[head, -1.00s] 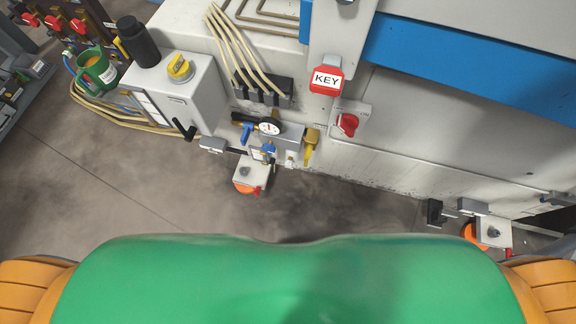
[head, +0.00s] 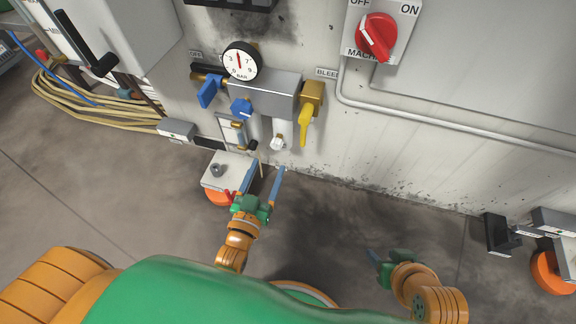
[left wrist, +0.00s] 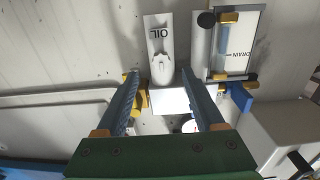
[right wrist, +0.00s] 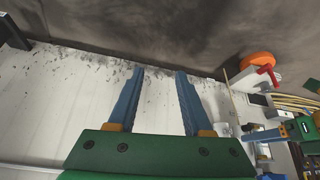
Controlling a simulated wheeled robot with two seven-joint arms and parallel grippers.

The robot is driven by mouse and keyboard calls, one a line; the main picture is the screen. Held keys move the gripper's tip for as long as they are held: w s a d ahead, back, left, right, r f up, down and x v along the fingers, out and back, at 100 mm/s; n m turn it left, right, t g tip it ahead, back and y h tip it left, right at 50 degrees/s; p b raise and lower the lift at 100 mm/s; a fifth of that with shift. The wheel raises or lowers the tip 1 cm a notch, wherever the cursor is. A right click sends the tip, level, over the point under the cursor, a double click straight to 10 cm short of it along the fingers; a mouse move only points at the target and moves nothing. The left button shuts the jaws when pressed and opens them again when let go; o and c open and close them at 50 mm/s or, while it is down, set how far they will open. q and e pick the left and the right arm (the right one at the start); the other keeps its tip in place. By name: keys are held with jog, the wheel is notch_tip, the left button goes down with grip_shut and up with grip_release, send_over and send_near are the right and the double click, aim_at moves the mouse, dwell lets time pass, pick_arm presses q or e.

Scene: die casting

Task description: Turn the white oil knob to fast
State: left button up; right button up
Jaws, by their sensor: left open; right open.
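The white oil knob (head: 277,143) sits low on the machine wall, below the grey valve block. In the left wrist view the white knob (left wrist: 162,68) shows on a plate marked OIL, between and just beyond my fingertips. My left gripper (head: 265,172) is open and empty, below the knob in the head view; its open fingers also show in the left wrist view (left wrist: 160,76). I see no contact with the knob. My right gripper (head: 376,254) is open and empty, low and away from the wall; its fingers also show in the right wrist view (right wrist: 160,73).
Around the knob are a blue lever (head: 209,91), a blue knob (head: 241,108), a yellow handle (head: 305,125) and a pressure gauge (head: 240,61). A white box with an orange base (head: 222,170) stands left of my left gripper. Floor is clear between my grippers.

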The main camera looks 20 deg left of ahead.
aim_at(276, 147)
pick_arm(q)
jog(key=w+b, duration=0.1)
jog(key=w, duration=0.2)
jog(key=shift+w+r, duration=0.1)
jog(key=shift+w, duration=0.15)
jog(key=w+b, duration=0.1)
jog(key=w, duration=0.2)
jog(key=shift+w, duration=0.25)
grip_shut()
pick_arm(e)
jog(key=w+a+r+t+y, duration=0.2)
jog(key=w+a+r+t, duration=0.2)
jog(key=w+r+t, duration=0.5)
notch_tip(276, 147, up, 4)
jog(key=shift+w+r+n+t, duration=0.1)
jog(key=shift+w+n+t, duration=0.25)
jog(key=shift+w, duration=0.6)
